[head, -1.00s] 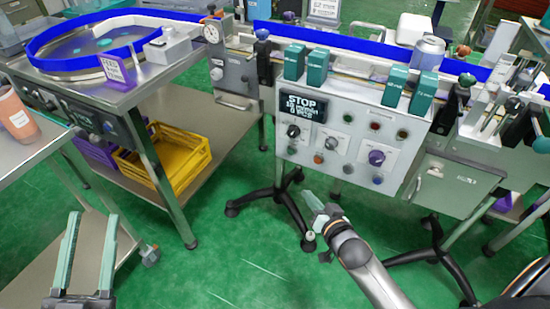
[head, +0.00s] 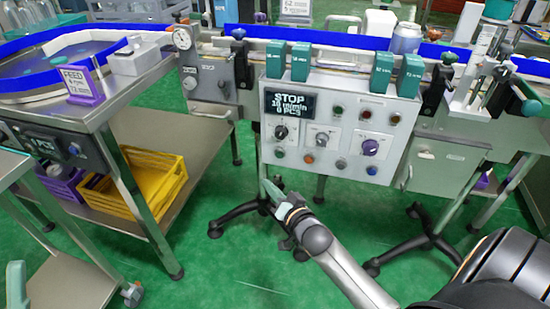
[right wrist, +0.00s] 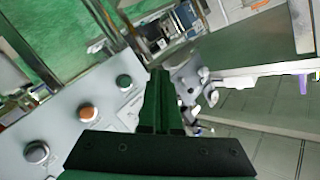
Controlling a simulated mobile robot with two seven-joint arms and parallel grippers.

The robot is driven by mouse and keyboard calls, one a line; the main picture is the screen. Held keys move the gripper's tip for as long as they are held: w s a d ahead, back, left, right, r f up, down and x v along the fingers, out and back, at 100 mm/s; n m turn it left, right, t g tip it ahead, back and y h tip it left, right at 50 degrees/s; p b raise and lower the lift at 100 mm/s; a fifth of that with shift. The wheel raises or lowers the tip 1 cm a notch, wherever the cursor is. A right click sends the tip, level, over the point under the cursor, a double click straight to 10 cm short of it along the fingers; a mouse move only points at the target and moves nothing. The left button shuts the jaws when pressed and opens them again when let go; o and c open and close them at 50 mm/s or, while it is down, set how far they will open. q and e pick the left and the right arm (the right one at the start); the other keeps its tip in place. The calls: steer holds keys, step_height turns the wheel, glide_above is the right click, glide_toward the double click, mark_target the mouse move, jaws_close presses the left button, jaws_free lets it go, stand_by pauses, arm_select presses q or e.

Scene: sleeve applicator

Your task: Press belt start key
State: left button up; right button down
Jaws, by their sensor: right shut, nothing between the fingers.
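The light grey control panel (head: 300,170) hangs on the front of the conveyor. Its display (head: 291,104) reads STOP. The bottom row has a green button (head: 280,153) at the left, then an orange one (head: 309,159), a grey one and a blue one. Labels are too small to read, so I cannot tell which is the start key. My right gripper (head: 268,184) is shut and empty, below the panel's lower left corner. In the right wrist view its fingers (right wrist: 158,73) are beside the green button (right wrist: 124,82), apparently apart from it.
Teal blocks (head: 301,62) stand along the panel's top. A black stand foot (head: 240,213) is below. A steel table with a yellow crate (head: 150,180) is at left.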

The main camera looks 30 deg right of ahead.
mark_target(279, 155)
steer(key=w+d+b, duration=0.2)
steer(key=w+d, duration=0.3)
steer(key=d, duration=0.1)
steer(key=shift+w+d, duration=0.35)
stand_by(0.3)
stand_by(1.8)
steer(key=shift+w+d, duration=0.25)
steer(key=shift+d, duration=0.05)
